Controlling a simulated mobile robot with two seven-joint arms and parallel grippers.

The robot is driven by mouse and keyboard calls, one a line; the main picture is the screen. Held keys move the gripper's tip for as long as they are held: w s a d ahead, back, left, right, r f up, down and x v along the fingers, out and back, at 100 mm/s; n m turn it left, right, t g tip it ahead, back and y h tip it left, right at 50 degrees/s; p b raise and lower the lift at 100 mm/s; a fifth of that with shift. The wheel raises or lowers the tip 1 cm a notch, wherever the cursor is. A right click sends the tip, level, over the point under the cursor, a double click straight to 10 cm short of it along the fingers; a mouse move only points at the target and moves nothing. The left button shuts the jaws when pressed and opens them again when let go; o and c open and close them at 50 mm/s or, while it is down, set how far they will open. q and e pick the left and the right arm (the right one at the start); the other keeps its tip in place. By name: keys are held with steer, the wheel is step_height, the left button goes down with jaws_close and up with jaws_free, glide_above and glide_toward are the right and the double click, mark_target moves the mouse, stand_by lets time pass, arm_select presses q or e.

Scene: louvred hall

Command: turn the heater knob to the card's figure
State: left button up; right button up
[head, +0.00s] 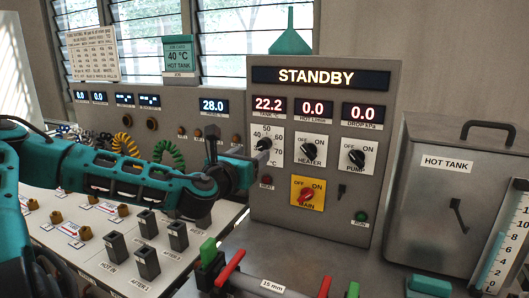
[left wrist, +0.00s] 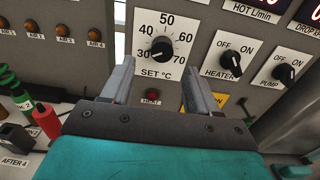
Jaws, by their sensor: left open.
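The card (head: 180,56) above the left panel reads 40 °C, HOT TANK. The heater's SET °C knob (left wrist: 161,49) is black, on a white dial marked 30 to 70. Its pointer appears to face lower left, near 30. My left gripper (left wrist: 158,82) is open, its fingers spread below and either side of the knob, with nothing between them. In the head view the left gripper (head: 257,160) is at the dial (head: 266,135) and hides part of it. Contact with the knob cannot be made out. My right gripper is out of view.
The control box (head: 320,215) shows STANDBY and 22.2 for the tank. HEATER (head: 309,149) and PUMP (head: 356,157) switches are right of the dial, the red MAIN switch (head: 306,196) below. The hot tank (head: 440,190) stands right; red and green valve handles (head: 230,268) are in front.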

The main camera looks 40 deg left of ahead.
mark_target(262, 146)
arm_select(q)
steer(key=shift+w+a+f+b, duration=0.1)
steer(key=shift+w+a+b, duration=0.15)
steer(key=shift+w+b, duration=0.35)
steer(key=p+x, duration=0.1)
steer(key=r+x, duration=0.1)
steer(key=x, duration=0.1)
steer(key=shift+w+p, duration=0.3)
steer(key=shift+p, duration=0.1)
steer(key=shift+w+a+f, duration=0.15)
steer(key=shift+w+f, duration=0.05)
steer(key=shift+w, duration=0.15)
steer(key=shift+f, duration=0.1)
steer(key=shift+w+p, duration=0.15)
steer(key=shift+p, duration=0.25)
steer(key=shift+w, duration=0.25)
steer(key=shift+c, duration=0.2)
jaws_close()
